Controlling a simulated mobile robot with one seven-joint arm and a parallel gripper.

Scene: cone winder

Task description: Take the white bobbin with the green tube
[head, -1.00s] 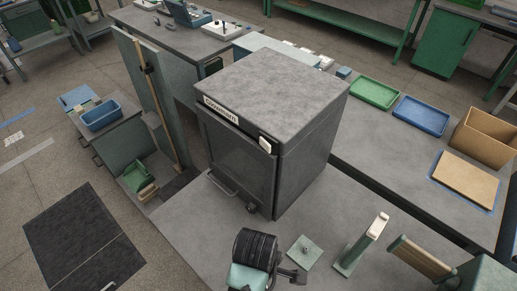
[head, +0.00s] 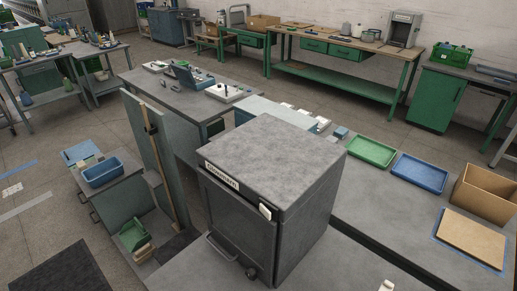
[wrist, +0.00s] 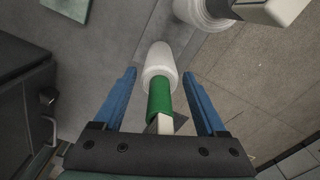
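The white bobbin (wrist: 160,62) with the green tube (wrist: 160,95) shows in the wrist view, between and ahead of the fingers of my gripper (wrist: 160,84). My gripper is open, with one blue finger on each side of the green tube and a visible gap on both sides. A pale peg or holder end shows at the near end of the tube. The bobbin and my gripper are not visible in the head view.
Another white bobbin (wrist: 198,12) sits at the top of the wrist view, beside a white part. A dark cabinet (wrist: 25,95) stands at the left of that view. In the head view a large grey cabinet (head: 270,170) stands in the middle, with green (head: 371,151) and blue trays (head: 420,173) to its right.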

